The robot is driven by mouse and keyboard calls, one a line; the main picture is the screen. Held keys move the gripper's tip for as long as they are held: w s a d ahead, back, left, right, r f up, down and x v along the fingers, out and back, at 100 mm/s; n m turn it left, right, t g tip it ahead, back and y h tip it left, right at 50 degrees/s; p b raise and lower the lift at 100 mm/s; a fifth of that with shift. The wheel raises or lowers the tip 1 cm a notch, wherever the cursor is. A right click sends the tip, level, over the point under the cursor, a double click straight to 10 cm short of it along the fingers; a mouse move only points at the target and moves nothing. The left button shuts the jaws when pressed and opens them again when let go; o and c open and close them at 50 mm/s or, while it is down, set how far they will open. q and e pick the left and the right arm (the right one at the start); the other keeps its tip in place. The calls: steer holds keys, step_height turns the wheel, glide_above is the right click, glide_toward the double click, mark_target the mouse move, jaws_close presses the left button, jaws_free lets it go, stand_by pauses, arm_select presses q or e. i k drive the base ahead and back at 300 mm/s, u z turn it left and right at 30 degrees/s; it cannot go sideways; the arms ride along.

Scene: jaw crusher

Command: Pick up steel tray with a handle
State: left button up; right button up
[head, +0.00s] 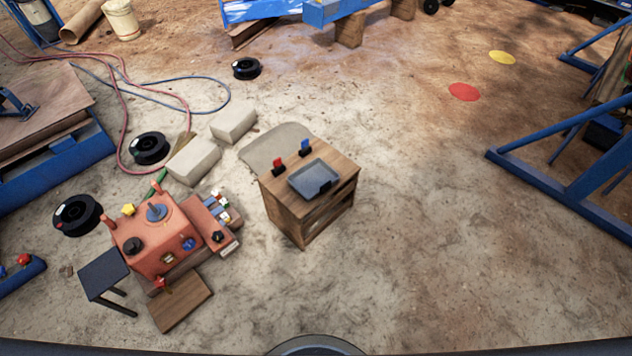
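The steel tray (312,177) is a shallow, blue-grey rectangular tray. It lies flat on top of a small wooden cabinet (282,201) near the middle of the head view. A darker part at its front right edge may be the handle, but it is too small to tell. Neither of my grippers shows in the view, and nothing touches the tray from above.
A red clip-like item (278,167) and a blue one (305,147) stand behind the tray on the cabinet. The orange jaw crusher (160,235) stands to the left, with a dark small table (103,274) beside it. Sandy ground is clear to the right and in front.

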mark_target(315, 178)
steer(key=z, duration=1.2)
steer(key=i, duration=3.8)
steer(key=u, duration=3.25)
